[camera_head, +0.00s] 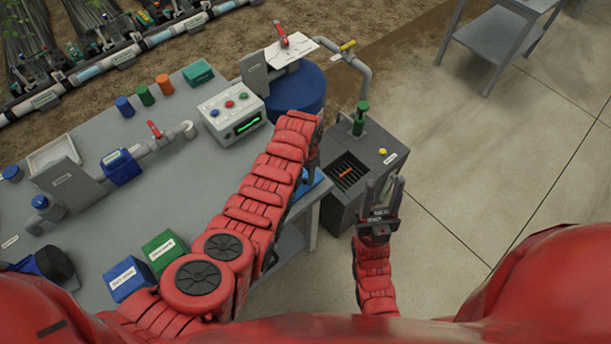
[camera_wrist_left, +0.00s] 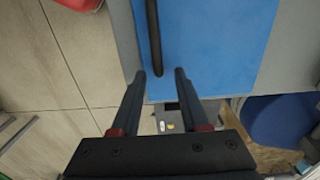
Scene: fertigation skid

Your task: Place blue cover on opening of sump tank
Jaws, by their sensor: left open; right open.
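The blue cover (camera_head: 308,186) lies at the right edge of the grey table, mostly hidden behind my left arm in the head view. In the left wrist view the flat blue cover (camera_wrist_left: 215,45) has a long black handle (camera_wrist_left: 153,35). My left gripper (camera_wrist_left: 160,73) is open, with the handle's near end between its fingertips; I cannot tell its height above the cover. In the head view this gripper (camera_head: 315,150) is partly hidden. The grey sump tank (camera_head: 345,211) stands right of the table, its dark slotted opening (camera_head: 348,173) uncovered. My right gripper (camera_head: 383,190) is open and empty beside the tank's right side.
A green-topped fitting (camera_head: 361,115) and pipe (camera_head: 360,75) rise at the tank's back. A blue drum (camera_head: 297,90) and control box (camera_head: 232,113) stand behind my left arm. Green (camera_head: 165,250) and blue (camera_head: 127,279) boxes sit on the table.

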